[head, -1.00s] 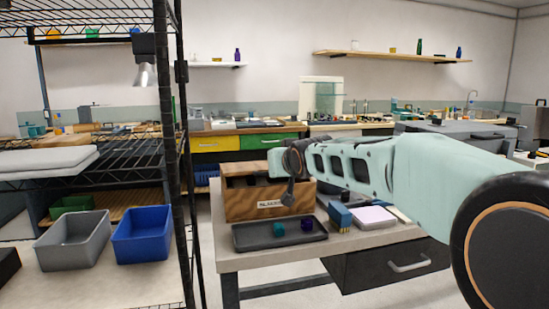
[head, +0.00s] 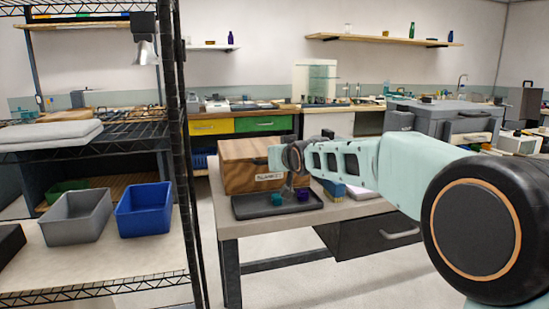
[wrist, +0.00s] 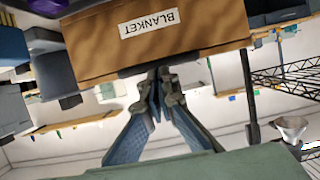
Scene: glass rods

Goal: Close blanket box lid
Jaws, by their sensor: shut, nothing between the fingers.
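The blanket box (head: 240,182) is a brown wooden box on the grey table, with a white BLANKET label on its front. Its lid (head: 250,149) now shows as a wood-grained panel over the top, and the dark interior is out of sight. I cannot tell whether it is fully flush. In the wrist view, which is upside down, the box front (wrist: 190,35) fills the upper part. My gripper (wrist: 160,76) is shut and empty, its fingertips at the box's top edge. In the head view my arm hides the box's right end.
A dark tray (head: 255,207) with a teal and a purple item lies in front of the box. A blue-and-yellow brush-like item (head: 335,189) lies to its right. A wire rack (head: 182,150) with a grey bin (head: 75,225) and a blue bin (head: 143,215) stands at the left.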

